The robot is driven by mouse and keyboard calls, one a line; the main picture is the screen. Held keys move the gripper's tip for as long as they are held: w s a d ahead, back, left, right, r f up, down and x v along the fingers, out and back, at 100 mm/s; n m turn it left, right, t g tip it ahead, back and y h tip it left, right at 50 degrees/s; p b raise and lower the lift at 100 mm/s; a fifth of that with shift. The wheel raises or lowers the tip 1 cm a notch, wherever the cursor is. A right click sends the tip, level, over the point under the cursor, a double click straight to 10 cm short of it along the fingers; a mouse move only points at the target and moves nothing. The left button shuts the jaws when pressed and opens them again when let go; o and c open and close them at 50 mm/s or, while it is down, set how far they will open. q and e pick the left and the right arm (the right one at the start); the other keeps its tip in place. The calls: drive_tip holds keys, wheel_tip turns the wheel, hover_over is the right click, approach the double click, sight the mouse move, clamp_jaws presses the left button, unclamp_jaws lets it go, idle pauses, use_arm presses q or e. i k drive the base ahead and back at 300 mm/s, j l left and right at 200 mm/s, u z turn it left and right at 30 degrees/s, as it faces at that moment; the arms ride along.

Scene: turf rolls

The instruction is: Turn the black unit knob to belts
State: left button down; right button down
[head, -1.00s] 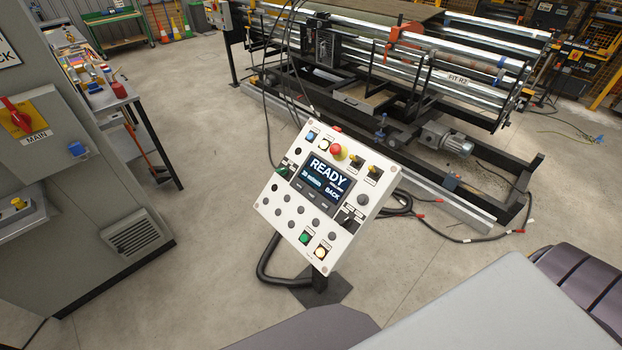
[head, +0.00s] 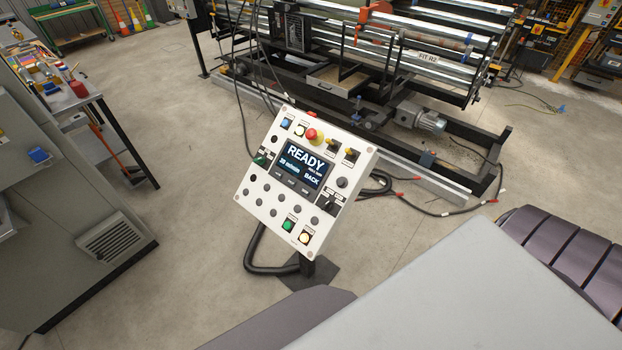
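The white control panel (head: 284,213) stands tilted on a post in the middle of the head view. Its screen (head: 305,163) reads READY. A black knob (head: 327,204) sits at the panel's lower right, beside small dark labels too small to read. Two more dark switches sit on yellow plates at the upper right, one of them a dark switch (head: 351,156) near the panel's edge. A green knob (head: 261,158) is at the left edge. I cannot read which position the black knob points to. Neither gripper is in view.
A red emergency button (head: 311,134) tops the panel. A black roller machine (head: 400,90) stands behind it, with cables (head: 430,207) on the floor at right. A grey cabinet (head: 60,230) and a workbench (head: 75,103) are at left. The floor (head: 190,130) between is clear.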

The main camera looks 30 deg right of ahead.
sight(328, 205)
drive_tip(key=z, duration=1.15)
